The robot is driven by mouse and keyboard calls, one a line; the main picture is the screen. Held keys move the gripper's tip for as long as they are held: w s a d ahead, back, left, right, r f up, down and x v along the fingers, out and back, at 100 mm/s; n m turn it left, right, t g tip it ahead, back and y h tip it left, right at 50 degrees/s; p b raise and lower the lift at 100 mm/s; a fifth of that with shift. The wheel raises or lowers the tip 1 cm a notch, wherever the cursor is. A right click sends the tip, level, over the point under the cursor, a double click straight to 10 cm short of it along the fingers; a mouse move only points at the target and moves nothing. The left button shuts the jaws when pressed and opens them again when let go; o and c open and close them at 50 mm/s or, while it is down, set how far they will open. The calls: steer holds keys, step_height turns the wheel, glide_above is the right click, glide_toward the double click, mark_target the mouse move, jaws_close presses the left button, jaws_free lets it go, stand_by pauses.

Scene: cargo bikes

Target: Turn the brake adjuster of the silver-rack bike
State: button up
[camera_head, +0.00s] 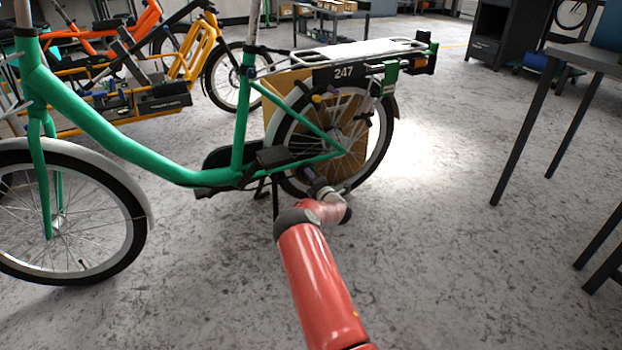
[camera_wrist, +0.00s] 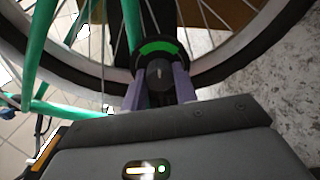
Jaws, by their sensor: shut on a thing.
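The green bike (camera_head: 130,140) with a silver rack (camera_head: 345,55) stands on the floor, its rear end at the picture's middle. My gripper (camera_head: 312,178) is low at the near side of its rear wheel (camera_head: 385,135). In the wrist view, my gripper's two purple-grey fingers (camera_wrist: 160,85) are shut on the brake adjuster (camera_wrist: 159,70), a dark round knob with a green band (camera_wrist: 156,47) behind it. The spokes, tyre and green frame tubes show behind the knob. In the head view, my arm and gripper hide the adjuster.
Orange and yellow cargo bikes (camera_head: 205,50) stand at the back left. A dark-legged table (camera_head: 585,55) is at the right. Floor between is clear.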

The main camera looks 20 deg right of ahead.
steer(key=shift+f+n, duration=0.1)
steer(key=shift+n, duration=0.5)
steer(key=o, duration=1)
steer(key=shift+c, duration=0.2)
steer(key=s+p, duration=0.1)
steer(key=s, duration=0.7)
steer(key=shift+w+d, duration=0.1)
